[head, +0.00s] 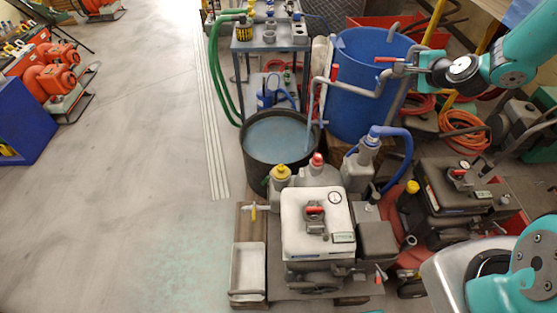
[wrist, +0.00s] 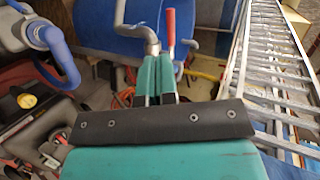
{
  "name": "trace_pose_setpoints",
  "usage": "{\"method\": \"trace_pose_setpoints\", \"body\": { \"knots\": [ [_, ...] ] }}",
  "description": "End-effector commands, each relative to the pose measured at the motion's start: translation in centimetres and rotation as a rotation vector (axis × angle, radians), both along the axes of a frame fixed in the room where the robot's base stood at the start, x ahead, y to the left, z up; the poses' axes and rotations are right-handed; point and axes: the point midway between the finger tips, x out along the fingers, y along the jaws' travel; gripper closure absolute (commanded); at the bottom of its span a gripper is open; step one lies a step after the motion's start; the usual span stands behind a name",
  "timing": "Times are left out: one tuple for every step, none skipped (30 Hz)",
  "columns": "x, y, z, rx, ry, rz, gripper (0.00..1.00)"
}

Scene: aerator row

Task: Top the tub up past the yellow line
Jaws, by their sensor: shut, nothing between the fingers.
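The dark round tub (head: 254,165) stands left of centre in the head view with pale blue water (head: 279,137) in it. I cannot make out a yellow line on it. A blue barrel (head: 362,75) stands behind it to the right. A grey pipe (head: 362,92) bends from the barrel side toward the tub, with a red lever (head: 334,73) on it. My gripper (head: 384,60) is shut and empty in front of the barrel, right of the lever. In the wrist view the fingertips (wrist: 156,62) lie near the grey pipe (wrist: 140,32) and red lever (wrist: 170,27); contact is unclear.
White and grey machines (head: 317,222) and jugs stand in front of the tub. A blue hose (head: 395,135) arches beside the barrel. A metal trolley (head: 270,40) stands behind the tub. Orange hose coils (head: 464,128) lie at right. The floor at left is open.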

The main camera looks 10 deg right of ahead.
Motion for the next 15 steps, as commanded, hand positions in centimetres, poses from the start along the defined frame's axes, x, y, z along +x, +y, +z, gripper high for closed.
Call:
{"method": "trace_pose_setpoints", "body": {
  "knots": [
    [0.0,0.0,0.0,0.000,0.000,0.000,1.00],
    [0.0,0.0,0.0,0.000,0.000,0.000,1.00],
    [0.0,0.0,0.0,0.000,0.000,0.000,1.00],
    [0.0,0.0,0.0,0.000,0.000,0.000,1.00],
    [0.0,0.0,0.0,0.000,0.000,0.000,1.00],
    [0.0,0.0,0.0,0.000,0.000,0.000,1.00],
    [0.0,0.0,0.0,0.000,0.000,0.000,0.93],
    [0.0,0.0,0.0,0.000,0.000,0.000,0.86],
    [0.0,0.0,0.0,0.000,0.000,0.000,0.77],
    [0.0,0.0,0.0,0.000,0.000,0.000,0.70],
    [0.0,0.0,0.0,0.000,0.000,0.000,0.63],
    [0.0,0.0,0.0,-0.002,0.001,0.001,0.58],
    [0.0,0.1,-0.2,-0.009,0.001,0.005,0.58],
    [0.1,0.2,-0.4,-0.025,0.005,0.012,0.58],
    [0.3,0.4,-1.1,-0.065,0.012,0.029,0.58]
  ]
}}
